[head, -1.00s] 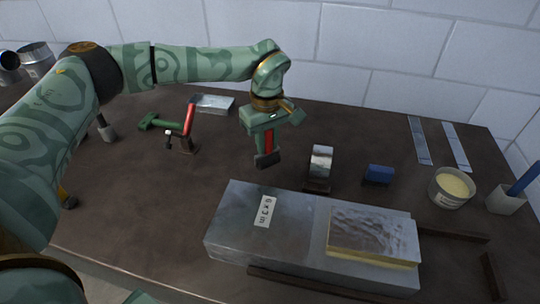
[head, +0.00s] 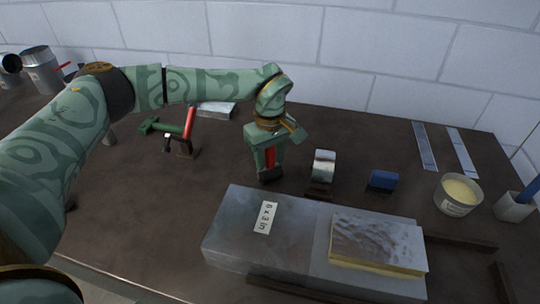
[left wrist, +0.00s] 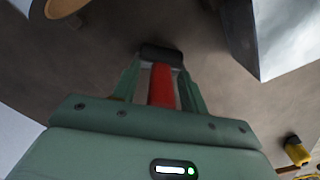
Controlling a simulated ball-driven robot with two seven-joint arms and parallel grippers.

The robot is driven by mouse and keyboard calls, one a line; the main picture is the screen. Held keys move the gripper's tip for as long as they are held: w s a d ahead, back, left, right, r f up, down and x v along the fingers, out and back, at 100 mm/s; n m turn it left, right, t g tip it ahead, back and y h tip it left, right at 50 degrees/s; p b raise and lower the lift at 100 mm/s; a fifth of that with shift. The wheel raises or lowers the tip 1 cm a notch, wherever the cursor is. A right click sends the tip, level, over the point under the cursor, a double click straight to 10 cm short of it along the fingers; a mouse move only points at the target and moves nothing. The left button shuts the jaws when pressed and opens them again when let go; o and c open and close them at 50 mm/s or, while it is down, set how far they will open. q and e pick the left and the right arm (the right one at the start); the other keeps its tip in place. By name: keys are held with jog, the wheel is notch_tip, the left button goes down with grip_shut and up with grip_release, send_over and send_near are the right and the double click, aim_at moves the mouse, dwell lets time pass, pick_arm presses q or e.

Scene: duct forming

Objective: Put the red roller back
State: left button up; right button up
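The red roller has a red handle (head: 270,158) and a dark block-like end (head: 270,174). My left gripper (head: 267,165) is shut around it and holds it upright, dark end down, low over the bench behind the grey metal block. In the left wrist view the red handle (left wrist: 162,86) runs between the two green fingers, with the dark end (left wrist: 161,56) beyond their tips. I cannot tell whether the dark end touches the bench. My right gripper is not in view.
The large metal block (head: 235,235) labelled 6 x 3 in lies in front. A silver ring (head: 323,165), a blue block (head: 383,180) and a tub (head: 457,195) stand to the right. A green and red tool (head: 188,124) stands left. The bench between is clear.

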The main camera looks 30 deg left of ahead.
pick_arm(q)
jog(key=shift+r, duration=0.1)
notch_tip(320, 180, up, 12)
jog(key=p, duration=0.3)
jog(key=shift+r, duration=0.1)
dwell(0.4)
